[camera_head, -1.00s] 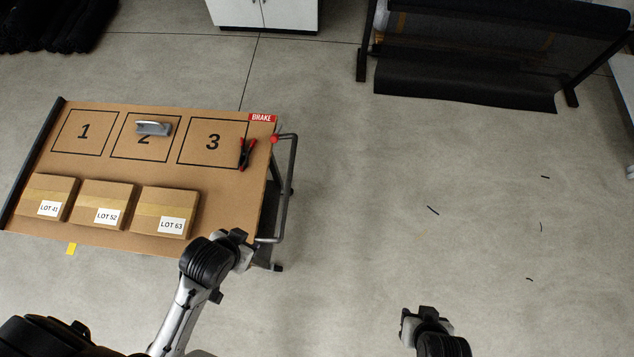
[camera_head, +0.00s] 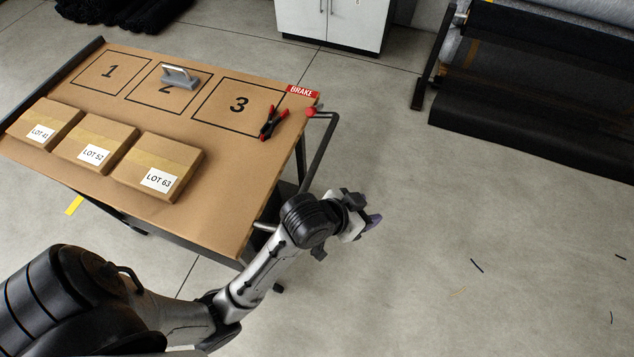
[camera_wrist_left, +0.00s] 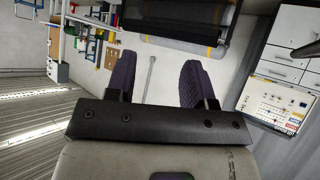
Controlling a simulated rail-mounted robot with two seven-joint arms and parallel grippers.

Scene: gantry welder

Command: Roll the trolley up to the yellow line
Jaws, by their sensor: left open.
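The trolley (camera_head: 228,218) stands at the left in the head view, with a brown top marked 1, 2 and 3. Its grey push handle (camera_head: 322,150) is on its right end, below a red BRAKE label (camera_head: 302,91) and a red knob (camera_head: 311,112). A short yellow strip (camera_head: 75,205) shows on the floor by the trolley's near left side; I cannot tell whether it is the yellow line. My left gripper (camera_head: 368,220) is open and apart from the handle, to its lower right. Its two dark fingers (camera_wrist_left: 158,78) are spread in the wrist view. My right gripper is out of view.
Three boxes, LOT 41 (camera_head: 44,124), LOT 52 (camera_head: 97,143) and LOT 63 (camera_head: 160,165), a grey-handled tool (camera_head: 180,77) and a red-black clamp (camera_head: 272,122) lie on the trolley. A white cabinet (camera_head: 335,22) and a roll rack (camera_head: 540,80) stand behind.

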